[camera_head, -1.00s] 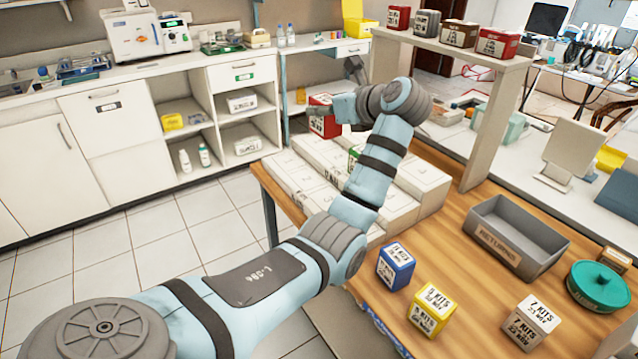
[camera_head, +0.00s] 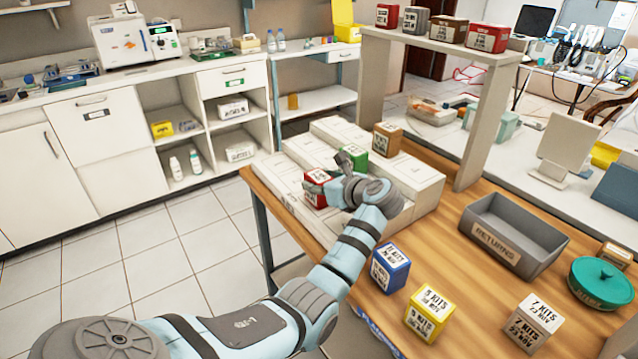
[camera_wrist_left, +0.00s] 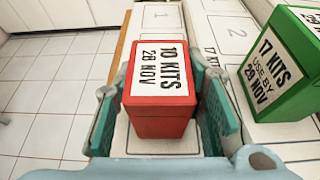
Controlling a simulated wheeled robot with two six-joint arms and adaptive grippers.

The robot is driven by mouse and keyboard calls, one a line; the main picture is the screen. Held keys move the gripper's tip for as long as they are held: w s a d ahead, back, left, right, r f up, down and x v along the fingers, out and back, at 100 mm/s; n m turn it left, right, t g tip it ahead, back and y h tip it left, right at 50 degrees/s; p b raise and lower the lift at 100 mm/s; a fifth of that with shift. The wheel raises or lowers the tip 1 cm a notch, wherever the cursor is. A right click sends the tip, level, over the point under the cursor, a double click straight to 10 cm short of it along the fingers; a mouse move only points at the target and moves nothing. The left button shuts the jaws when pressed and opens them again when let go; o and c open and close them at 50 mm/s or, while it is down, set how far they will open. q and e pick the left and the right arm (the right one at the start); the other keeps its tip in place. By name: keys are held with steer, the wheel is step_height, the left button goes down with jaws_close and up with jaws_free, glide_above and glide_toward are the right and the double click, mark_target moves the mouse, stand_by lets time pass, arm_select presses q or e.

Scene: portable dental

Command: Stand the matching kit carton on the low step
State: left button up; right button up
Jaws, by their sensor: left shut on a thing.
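A red carton (camera_head: 316,188), labelled 10 KITS 28 NOV in the left wrist view (camera_wrist_left: 160,75), is gripped between the fingers of my left gripper (camera_head: 330,186). It is upright over the lowest, left-hand step (camera_head: 276,174) of the white stepped stand, whose squares are marked 1. I cannot tell whether its base touches the step. A green carton (camera_head: 354,158), labelled 17 KITS USE BY 28 NOV in the left wrist view (camera_wrist_left: 281,65), stands on the middle step marked 2. A brown carton (camera_head: 387,139) stands on the highest step. My right gripper is not in view.
Blue (camera_head: 390,268), yellow (camera_head: 427,312) and white (camera_head: 534,322) cartons stand on the wooden table in front. A grey RETURNS tray (camera_head: 545,262) and a teal-lidded tub (camera_head: 600,284) are at right. Several cartons line the raised shelf (camera_head: 440,43) behind.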

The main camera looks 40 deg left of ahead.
arm_select(q)
steer(key=shift+f, duration=0.15)
steer(key=o, duration=1.2)
steer(key=shift+r, duration=0.2)
steer(key=shift+d+r, duration=0.15)
steer(key=shift+d, duration=0.1)
steer(key=p+v, duration=0.1)
steer(key=v, duration=1)
steer(key=shift+s+d+r, duration=0.1)
steer(key=shift+d, duration=0.15)
